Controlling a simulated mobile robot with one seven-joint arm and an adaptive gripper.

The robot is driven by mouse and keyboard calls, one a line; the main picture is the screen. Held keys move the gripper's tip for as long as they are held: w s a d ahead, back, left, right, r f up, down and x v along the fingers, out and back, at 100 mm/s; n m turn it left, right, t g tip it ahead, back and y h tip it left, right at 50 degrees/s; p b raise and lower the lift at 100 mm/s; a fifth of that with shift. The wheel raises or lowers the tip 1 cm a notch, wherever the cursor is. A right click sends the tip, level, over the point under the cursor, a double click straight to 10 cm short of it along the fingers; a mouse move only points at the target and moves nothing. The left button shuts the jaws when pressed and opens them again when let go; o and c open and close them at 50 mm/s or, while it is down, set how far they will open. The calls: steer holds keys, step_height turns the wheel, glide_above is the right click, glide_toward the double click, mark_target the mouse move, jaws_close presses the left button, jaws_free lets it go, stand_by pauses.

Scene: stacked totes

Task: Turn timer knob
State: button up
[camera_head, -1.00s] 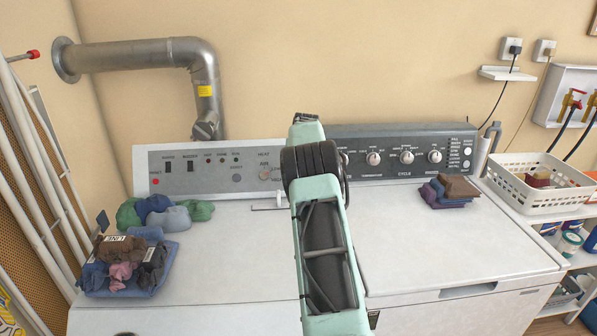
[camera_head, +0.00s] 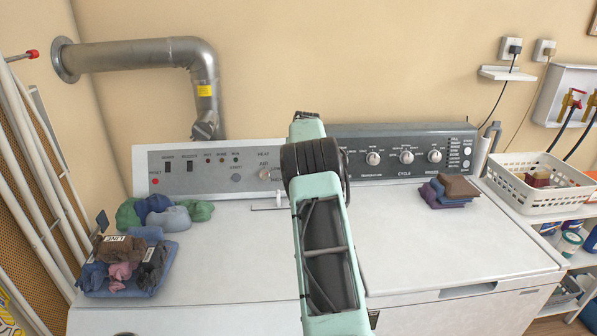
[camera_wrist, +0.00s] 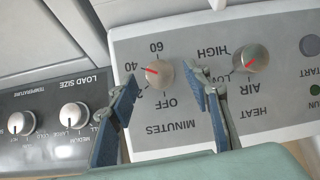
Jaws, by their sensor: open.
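The timer knob (camera_wrist: 160,73) is a round silver-grey dial with a red pointer mark, on a light grey panel marked MINUTES, OFF, 40 and 60 in the wrist view. My gripper (camera_wrist: 164,80) is open, with one blue-padded finger on each side of the knob. Whether either pad touches it I cannot tell. The red mark points toward the upper left, near the 40. In the head view my arm hides the timer knob and my fingers.
A similar heat knob (camera_wrist: 253,57) sits close to the right finger. The darker washer panel (camera_head: 400,152) with its knobs adjoins at right. Folded clothes (camera_head: 455,190) and a clothes pile (camera_head: 125,263) lie on the machine tops. A white basket (camera_head: 540,203) stands at right.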

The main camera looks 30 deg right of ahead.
steer(key=v, duration=1.1)
steer(key=shift+r, duration=0.2)
steer(key=shift+s, duration=0.15)
